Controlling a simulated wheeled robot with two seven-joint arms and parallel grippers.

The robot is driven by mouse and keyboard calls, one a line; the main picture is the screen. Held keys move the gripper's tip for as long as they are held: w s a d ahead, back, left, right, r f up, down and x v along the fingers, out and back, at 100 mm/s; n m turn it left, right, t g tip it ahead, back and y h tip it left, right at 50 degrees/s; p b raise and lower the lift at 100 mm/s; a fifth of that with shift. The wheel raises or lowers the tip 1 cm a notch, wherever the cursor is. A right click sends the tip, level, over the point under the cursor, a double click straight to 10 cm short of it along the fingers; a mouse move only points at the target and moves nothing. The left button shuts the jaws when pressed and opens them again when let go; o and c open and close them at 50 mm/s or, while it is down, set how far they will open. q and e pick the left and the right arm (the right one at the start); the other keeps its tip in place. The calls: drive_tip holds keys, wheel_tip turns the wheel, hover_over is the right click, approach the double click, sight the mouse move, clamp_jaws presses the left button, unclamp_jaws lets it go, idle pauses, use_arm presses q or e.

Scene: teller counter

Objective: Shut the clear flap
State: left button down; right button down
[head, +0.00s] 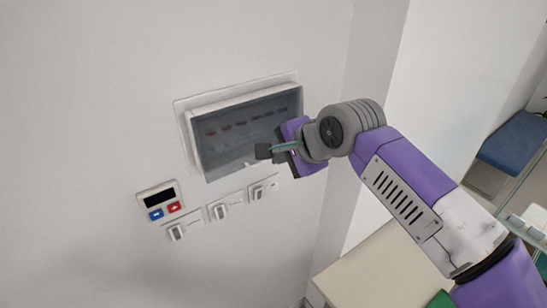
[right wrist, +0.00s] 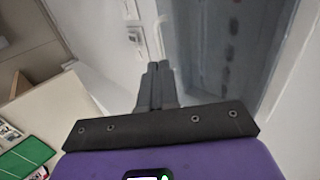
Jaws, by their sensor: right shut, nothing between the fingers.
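The clear flap (head: 225,152) is a smoky see-through cover on the white wall box, with a row of small dark and reddish switches visible through it. It lies over the box front; I cannot tell whether it is fully closed. My right gripper (head: 264,151) is shut and empty, its fingertips in front of the flap's lower edge, right of its middle. Whether they touch it is unclear. In the right wrist view, the shut fingers (right wrist: 157,72) point toward the flap (right wrist: 205,45), which fills the upper right. My left gripper is not in view.
Below the box are several white wall switches (head: 219,211) and a keypad (head: 160,199) with a dark display, blue and red buttons. A pale counter (head: 372,268) stands at lower right, beside a wall corner. A blue seat (head: 517,142) is far right.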

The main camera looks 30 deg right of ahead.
sight(268, 161)
drive_tip(key=shift+x, duration=1.8)
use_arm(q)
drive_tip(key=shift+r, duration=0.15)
